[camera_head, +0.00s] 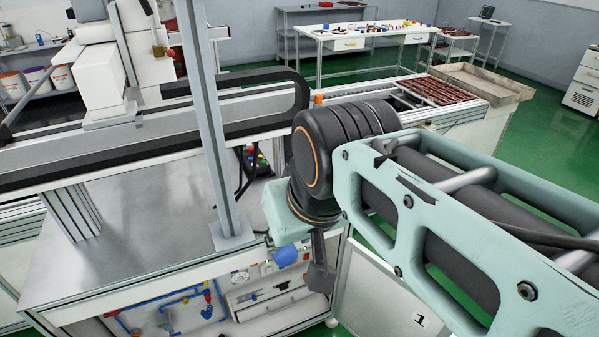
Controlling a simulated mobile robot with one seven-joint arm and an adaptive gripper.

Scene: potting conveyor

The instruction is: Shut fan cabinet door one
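A white door panel (372,300) with a label reading "1" stands open at the lower middle, angled out from the cabinet (190,310) under the metal bench. Its right part is hidden behind my arm and its lower part is cut off by the picture edge. Blue pipes, a gauge and a white unit show inside the open cabinet. My gripper (320,268) seems to be the dark part hanging below my wrist, in front of the cabinet's right edge and near the door's left edge. I cannot tell whether it touches the door or how its fingers stand.
The metal bench top (130,240) carries a vertical aluminium post (208,120) and a gantry beam with a black cable chain (285,90). A conveyor with brown trays (437,90) lies behind my arm. Green floor (555,130) is open at the right.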

